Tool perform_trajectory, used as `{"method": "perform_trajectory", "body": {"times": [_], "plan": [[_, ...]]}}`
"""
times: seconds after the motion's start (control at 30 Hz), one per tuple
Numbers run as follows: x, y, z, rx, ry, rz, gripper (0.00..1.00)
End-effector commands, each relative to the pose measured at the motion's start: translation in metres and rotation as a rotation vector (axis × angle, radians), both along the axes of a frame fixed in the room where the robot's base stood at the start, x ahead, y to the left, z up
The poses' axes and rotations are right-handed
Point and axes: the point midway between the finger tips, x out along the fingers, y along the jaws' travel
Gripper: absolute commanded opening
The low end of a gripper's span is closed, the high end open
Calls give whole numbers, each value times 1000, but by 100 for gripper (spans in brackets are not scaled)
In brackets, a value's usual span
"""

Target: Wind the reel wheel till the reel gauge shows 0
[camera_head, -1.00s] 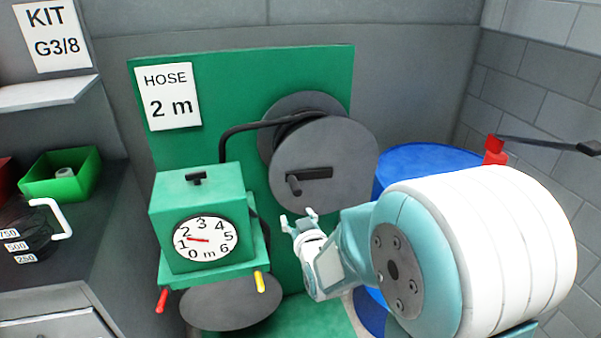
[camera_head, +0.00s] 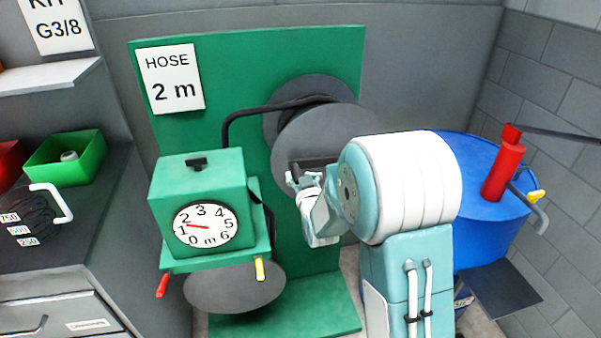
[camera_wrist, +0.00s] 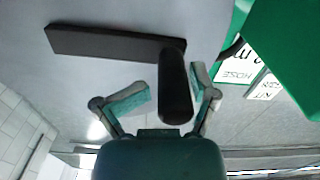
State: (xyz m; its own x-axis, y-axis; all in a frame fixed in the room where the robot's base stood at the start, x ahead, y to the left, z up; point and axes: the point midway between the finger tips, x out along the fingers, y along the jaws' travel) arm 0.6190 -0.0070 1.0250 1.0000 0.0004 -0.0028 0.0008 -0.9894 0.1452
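The reel wheel (camera_head: 320,135) is a grey disc on the green panel, partly hidden by my arm. Its dark crank arm (camera_wrist: 105,42) ends in a black handle (camera_wrist: 174,90), which stands between my open fingers in the wrist view. My gripper (camera_head: 303,178) is at the handle, with gaps showing on both sides of it; the fingers (camera_wrist: 170,95) do not close on it. The reel gauge (camera_head: 206,225) is a white dial on the green box, marked 0 to 6 m. Its red needle points between 1 and 2.
A hose sign (camera_head: 170,78) reads 2 m. A blue drum (camera_head: 495,235) with a red pump (camera_head: 503,170) stands at the right. A bench with a green bin (camera_head: 65,158) is at the left. Red and yellow levers (camera_head: 260,270) hang under the gauge box.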

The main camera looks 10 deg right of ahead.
Motion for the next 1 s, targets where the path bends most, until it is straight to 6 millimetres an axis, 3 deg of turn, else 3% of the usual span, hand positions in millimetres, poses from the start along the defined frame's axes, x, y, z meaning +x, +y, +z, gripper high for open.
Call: {"method": "perform_trajectory", "body": {"times": [0.33, 0.37, 0.53, 0.57, 1.0], "plan": [[8, 2, 1, -1, -3, 2, 70], [7, 2, 1, -1, -3, 2, 79], [7, 2, 1, -1, -3, 5, 4], [7, 3, 1, -1, -3, 5, 0], [8, 3, 2, -1, -5, 5, 0]]}}
